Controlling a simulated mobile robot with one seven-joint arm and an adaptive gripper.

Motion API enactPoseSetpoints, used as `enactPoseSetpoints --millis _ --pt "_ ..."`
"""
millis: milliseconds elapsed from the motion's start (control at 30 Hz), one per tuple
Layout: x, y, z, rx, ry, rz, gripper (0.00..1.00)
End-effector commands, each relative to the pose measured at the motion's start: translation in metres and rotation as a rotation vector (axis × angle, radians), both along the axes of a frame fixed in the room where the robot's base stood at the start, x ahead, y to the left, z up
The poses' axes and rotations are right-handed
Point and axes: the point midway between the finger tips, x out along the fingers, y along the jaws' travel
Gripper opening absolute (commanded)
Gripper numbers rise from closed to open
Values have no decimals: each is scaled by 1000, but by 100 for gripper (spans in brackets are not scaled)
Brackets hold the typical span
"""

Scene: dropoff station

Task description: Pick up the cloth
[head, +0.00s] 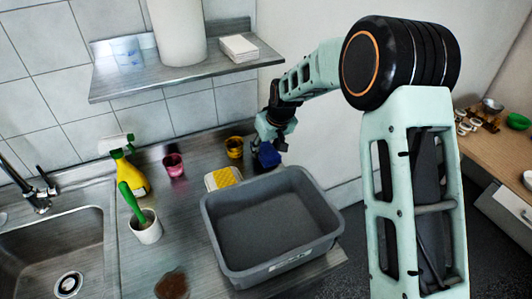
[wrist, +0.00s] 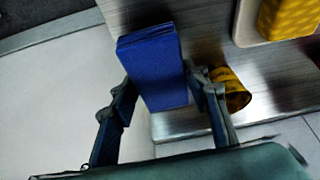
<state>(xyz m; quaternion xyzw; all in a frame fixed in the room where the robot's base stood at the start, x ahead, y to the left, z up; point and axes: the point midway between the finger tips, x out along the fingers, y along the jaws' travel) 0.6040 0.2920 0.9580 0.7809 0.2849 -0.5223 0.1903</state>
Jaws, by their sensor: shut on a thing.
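The cloth (head: 268,156) is a dark blue folded block behind the grey bin, near the wall at the back right end of the counter. In the wrist view the cloth (wrist: 152,65) stands between the two fingers, with one finger against each side. My gripper (head: 274,139) reaches down from above and is shut on the cloth. The fingers also show in the wrist view (wrist: 160,92). The cloth's lower part is partly hidden by the bin in the head view. I cannot tell whether it touches the counter.
A grey empty bin (head: 272,268) stands just in front of the cloth. A yellow-topped white block (head: 222,179) and a yellow cup (head: 234,147) are to its left. A pink cup (head: 174,165), spray bottle (head: 131,177) and sink (head: 50,245) lie farther left. A shelf (head: 185,72) hangs above.

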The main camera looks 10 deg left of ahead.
Motion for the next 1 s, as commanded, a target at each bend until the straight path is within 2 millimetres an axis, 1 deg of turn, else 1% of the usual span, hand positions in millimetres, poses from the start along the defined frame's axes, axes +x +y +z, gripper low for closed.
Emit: enactPoseSetpoints --millis 33,67,167,433,600,733,900,1000 --pt "1 0 11 2 -5 -1 24" --pt "-1 2 14 2 -5 1 24" --pt "-13 7 27 1 -4 1 24" --pt "-49 21 73 2 -5 2 24" --pt "-84 36 86 0 -4 5 24" --pt "-106 45 97 1 -3 3 24" --pt "-123 51 106 -1 -2 1 24" --pt "-128 53 108 0 -1 0 24"
